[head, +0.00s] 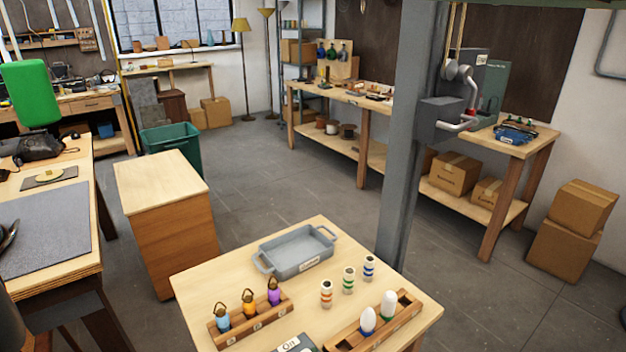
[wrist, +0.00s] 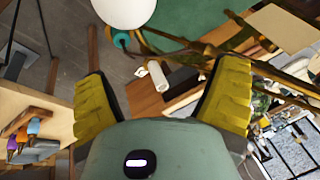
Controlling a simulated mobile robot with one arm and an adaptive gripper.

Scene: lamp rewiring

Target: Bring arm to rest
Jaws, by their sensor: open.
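My gripper (wrist: 165,72) shows in the wrist view, with its two yellow-padded fingers spread wide apart. It is open, and nothing is held between the fingers. The teal gripper body (wrist: 155,150) fills the bottom middle of that view. The view past the fingers is tilted. I cannot make out my gripper in the head view.
In the head view, the front table (head: 215,268) holds a grey tray (head: 298,254), a rack of colored bulbs (head: 249,310), striped cylinders and white bulbs. A wooden cabinet (head: 163,190) stands behind left. A white round thing (wrist: 122,8) is at the wrist view's top.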

